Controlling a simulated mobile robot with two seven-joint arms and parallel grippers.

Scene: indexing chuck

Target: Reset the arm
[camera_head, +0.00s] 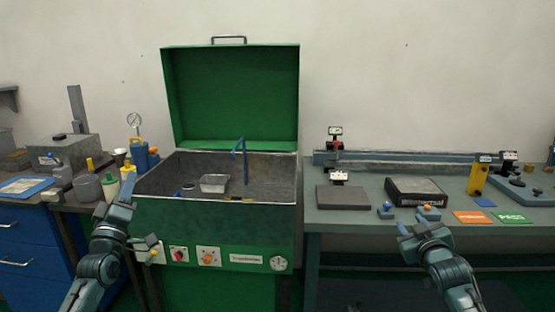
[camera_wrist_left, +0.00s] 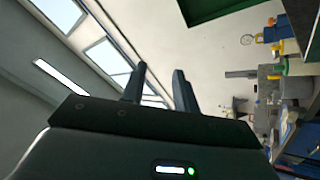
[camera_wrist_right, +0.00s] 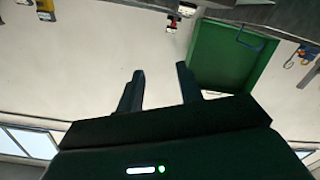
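My left gripper (camera_head: 128,184) is raised in front of the left edge of the green open-lidded cabinet (camera_head: 215,215). In the left wrist view its two fingers (camera_wrist_left: 160,78) stand apart with nothing between them. My right gripper (camera_head: 420,226) is at the front edge of the right bench. In the right wrist view its fingers (camera_wrist_right: 160,75) are also apart and empty. Neither gripper holds anything. I cannot tell whether either gripper touches the furniture near it.
The cabinet's tub holds a metal tray (camera_head: 214,183) and a blue bent rod (camera_head: 241,158). The right bench (camera_head: 345,219) carries a dark block (camera_head: 416,191), a grey plate (camera_head: 342,198), a yellow post (camera_head: 477,180) and orange and green cards. Containers crowd the left bench; blue drawers (camera_head: 25,245) stand far left.

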